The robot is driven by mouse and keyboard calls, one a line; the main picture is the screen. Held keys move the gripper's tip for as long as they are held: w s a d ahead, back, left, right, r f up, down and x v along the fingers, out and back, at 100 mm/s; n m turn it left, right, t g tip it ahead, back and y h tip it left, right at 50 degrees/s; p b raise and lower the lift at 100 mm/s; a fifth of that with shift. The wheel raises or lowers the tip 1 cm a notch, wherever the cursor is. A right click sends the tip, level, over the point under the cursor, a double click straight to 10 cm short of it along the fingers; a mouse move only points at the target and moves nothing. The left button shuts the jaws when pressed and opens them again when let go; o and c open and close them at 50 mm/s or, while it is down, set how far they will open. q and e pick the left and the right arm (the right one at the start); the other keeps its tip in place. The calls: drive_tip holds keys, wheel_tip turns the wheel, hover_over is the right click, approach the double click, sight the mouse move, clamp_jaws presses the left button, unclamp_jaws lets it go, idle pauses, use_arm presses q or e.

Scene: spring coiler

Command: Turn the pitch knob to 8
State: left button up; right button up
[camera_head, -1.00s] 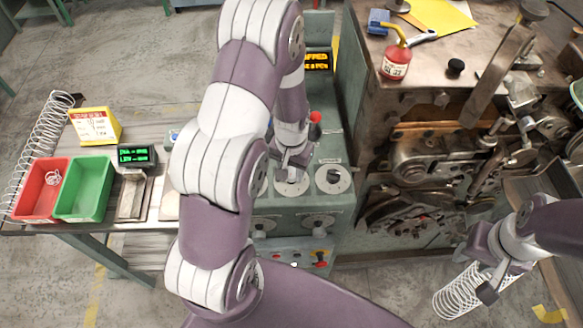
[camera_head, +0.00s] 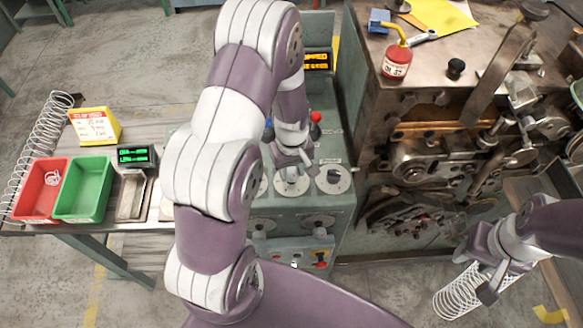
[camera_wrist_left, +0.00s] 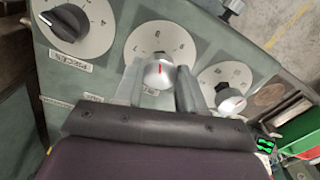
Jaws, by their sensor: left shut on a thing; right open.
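In the left wrist view a silver knob (camera_wrist_left: 158,72) with a red pointer line sits at the middle of a round white dial (camera_wrist_left: 160,40). My left gripper (camera_wrist_left: 158,90) is shut on this knob, with one finger on each side. The red line points roughly up the picture; the dial's figures are too small to read surely. In the head view my left gripper (camera_head: 297,163) is over the middle dial (camera_head: 290,184) of the green machine and hides part of it. My right gripper (camera_head: 487,284) is open at the lower right, by a white wire spring (camera_head: 459,294).
A dial with a black knob (camera_wrist_left: 66,22) and one with a silver knob (camera_wrist_left: 229,102) flank the held knob. A red-tipped lever (camera_head: 315,118) stands behind the dials. The bench holds a red bin (camera_head: 41,216), a green bin (camera_head: 84,217) and a green-lit display (camera_head: 137,157).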

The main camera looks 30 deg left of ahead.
sight(292, 173)
use_arm(q)
drive_tip(key=shift+s+n, duration=0.15)
drive_tip(key=shift+n, duration=0.15)
idle(0.4)
drive_tip(key=o, duration=1.1)
drive_tip(key=shift+c, duration=0.2)
drive_tip(key=shift+d, duration=0.1)
wheel_tip(292, 173, up, 13)
drive_tip(key=b, duration=0.2)
drive_tip(key=shift+f+b, duration=0.15)
drive_tip(key=shift+b, duration=0.25)
